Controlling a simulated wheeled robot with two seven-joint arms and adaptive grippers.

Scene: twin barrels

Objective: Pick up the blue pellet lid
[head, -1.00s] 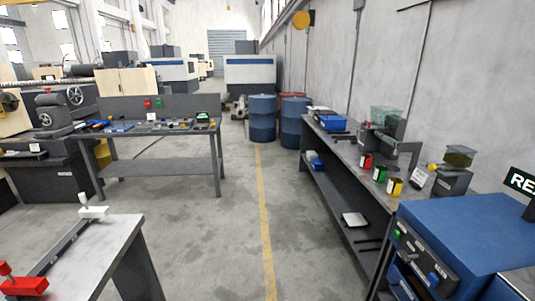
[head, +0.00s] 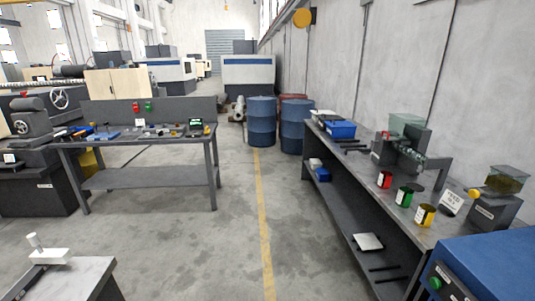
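I cannot make out a blue pellet lid for certain. On the right bench (head: 362,190) stand a red can (head: 384,180), a green can (head: 404,196) and a yellow can (head: 424,215). A small dark flat disc lies beside the green can, too small to identify. A blue bin (head: 341,131) sits at the far end of this bench. Neither of my grippers is in view.
A machine with a clear greenish hopper (head: 406,124) and a second small hopper unit (head: 497,209) stand on the right bench. Blue barrels (head: 262,122) stand behind. A tool bench (head: 150,137) is at left. The floor (head: 200,245) between is clear.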

